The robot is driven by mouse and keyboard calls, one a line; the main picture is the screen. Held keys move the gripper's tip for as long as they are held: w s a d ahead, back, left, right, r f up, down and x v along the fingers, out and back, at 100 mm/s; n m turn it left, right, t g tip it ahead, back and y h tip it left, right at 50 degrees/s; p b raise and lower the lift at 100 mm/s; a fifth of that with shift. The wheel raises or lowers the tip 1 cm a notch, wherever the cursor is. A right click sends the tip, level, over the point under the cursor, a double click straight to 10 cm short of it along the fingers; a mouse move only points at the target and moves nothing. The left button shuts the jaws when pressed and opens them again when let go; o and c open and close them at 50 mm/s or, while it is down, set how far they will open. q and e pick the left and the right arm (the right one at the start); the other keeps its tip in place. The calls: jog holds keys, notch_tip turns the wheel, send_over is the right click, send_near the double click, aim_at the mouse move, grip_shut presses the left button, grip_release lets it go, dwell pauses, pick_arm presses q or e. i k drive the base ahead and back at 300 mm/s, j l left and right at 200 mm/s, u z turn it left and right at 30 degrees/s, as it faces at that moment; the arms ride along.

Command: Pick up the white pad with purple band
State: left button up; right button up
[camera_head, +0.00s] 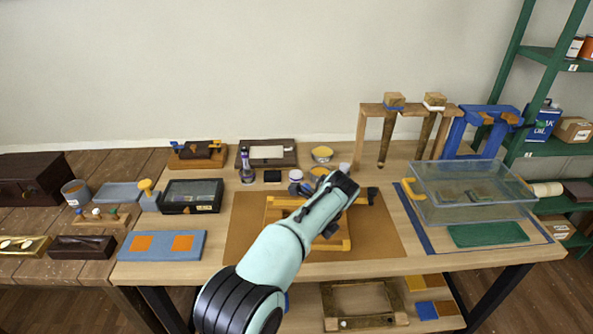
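One arm of mine, which I take for the left, comes in from the bottom left of centre and reaches over the brown mat (243,225). Its gripper (342,184) is at the mat's far edge; its fingers are too small and dark to tell open from shut. A small pale object (345,167) shows just beyond it. A white pad (268,152) lies on a dark tray at the back; I see no purple band on it. A small white-topped jar (296,174) stands left of the gripper. I cannot tell which is the named pad. My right gripper is not in view.
A yellow frame (280,203) lies on the mat under my arm. A clear bin (470,205) stands at the right. A wooden rack (410,108) and a blue stand (486,118) rise behind it. A purple-labelled bottle (247,170) and a black case (191,196) are left.

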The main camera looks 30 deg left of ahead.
aim_at(295, 175)
jog(key=i+j, duration=0.75)
jog(key=i, duration=0.25)
